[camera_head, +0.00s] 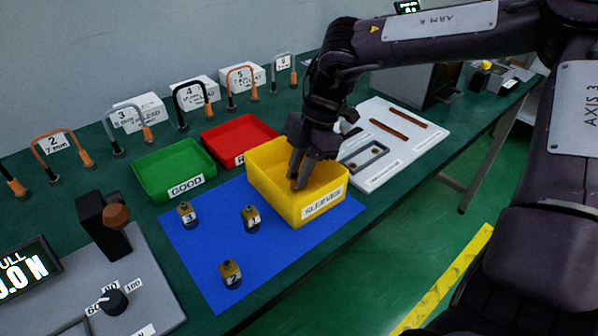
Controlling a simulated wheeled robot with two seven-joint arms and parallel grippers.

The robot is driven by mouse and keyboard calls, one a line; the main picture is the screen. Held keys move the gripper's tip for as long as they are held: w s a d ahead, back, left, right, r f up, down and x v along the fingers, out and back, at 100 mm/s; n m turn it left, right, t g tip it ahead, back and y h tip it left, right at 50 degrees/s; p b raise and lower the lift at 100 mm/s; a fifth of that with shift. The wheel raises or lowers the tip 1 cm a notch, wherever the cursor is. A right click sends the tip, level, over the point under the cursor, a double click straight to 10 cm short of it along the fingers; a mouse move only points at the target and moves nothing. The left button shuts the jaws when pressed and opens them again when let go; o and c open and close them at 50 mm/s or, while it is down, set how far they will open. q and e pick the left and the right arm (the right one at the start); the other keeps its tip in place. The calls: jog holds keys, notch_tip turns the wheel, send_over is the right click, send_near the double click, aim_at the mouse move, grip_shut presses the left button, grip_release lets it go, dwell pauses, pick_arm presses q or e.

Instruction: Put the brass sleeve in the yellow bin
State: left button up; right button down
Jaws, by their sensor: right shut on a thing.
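The yellow bin (322,205), labelled SLEEVES, stands on the right part of the blue mat, open at the top. My right gripper (297,183) reaches down into the bin from above, with its fingertips below the rim level. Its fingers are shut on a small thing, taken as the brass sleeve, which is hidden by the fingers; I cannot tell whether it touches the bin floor. My left gripper is not in view.
Small brass-coloured pieces numbered 3 (187,215), 1 (251,219) and 2 (230,274) stand on the blue mat (200,255). Green (174,168) and red (236,138) trays sit behind. A white board (400,135) lies right of the bin.

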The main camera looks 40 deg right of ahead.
jog(key=shift+f, duration=0.25)
jog(key=c, duration=1.3)
grip_release()
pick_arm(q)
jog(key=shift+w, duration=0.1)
pick_arm(e)
jog(key=shift+r, duration=0.1)
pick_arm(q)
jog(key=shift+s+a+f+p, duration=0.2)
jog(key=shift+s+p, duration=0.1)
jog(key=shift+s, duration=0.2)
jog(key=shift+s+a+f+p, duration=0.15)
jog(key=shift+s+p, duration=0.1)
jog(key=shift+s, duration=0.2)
pick_arm(e)
jog(key=shift+v, duration=5.95)
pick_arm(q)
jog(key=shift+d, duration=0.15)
